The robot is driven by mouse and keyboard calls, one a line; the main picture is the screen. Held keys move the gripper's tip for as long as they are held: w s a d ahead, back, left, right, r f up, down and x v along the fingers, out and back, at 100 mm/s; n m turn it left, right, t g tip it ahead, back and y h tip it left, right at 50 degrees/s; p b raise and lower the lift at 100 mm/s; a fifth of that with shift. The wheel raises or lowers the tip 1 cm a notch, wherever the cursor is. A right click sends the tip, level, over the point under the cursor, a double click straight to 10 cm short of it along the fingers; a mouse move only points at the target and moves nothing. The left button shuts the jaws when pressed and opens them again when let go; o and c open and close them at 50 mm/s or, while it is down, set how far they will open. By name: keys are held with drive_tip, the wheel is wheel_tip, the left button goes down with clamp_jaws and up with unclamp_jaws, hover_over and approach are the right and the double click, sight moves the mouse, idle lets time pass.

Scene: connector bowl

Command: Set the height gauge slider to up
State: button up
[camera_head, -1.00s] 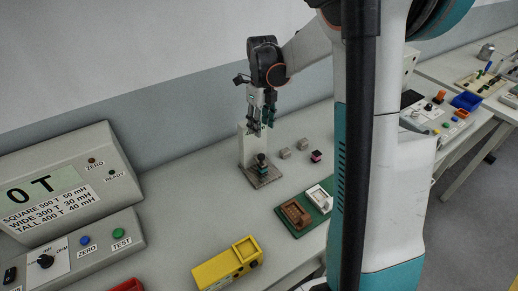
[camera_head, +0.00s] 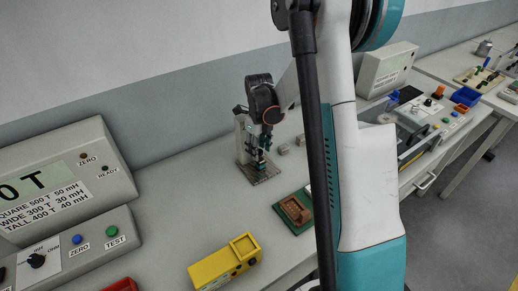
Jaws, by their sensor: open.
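The height gauge is a pale upright post (camera_head: 241,136) on a flat dark grey base (camera_head: 267,177), standing on the bench near the back wall. A small dark slider part (camera_head: 259,167) shows low on the gauge, just above the base. My gripper (camera_head: 261,153) points down in front of the post, its fingers open and close around or just above the slider. I cannot tell whether they touch it. My gripper hides part of the post and most of the slider.
Small grey blocks (camera_head: 284,149) lie right of the gauge. A green board with a brown part (camera_head: 295,210) and a yellow block (camera_head: 225,262) lie nearer. The meter console (camera_head: 75,247) is at left. My arm column blocks the middle right.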

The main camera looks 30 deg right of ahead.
clamp_jaws()
drive_tip(key=shift+r+p, duration=0.9)
drive_tip(key=shift+r, duration=0.9)
drive_tip(key=shift+w, duration=0.1)
unclamp_jaws()
wheel_tip(320, 180, up, 12)
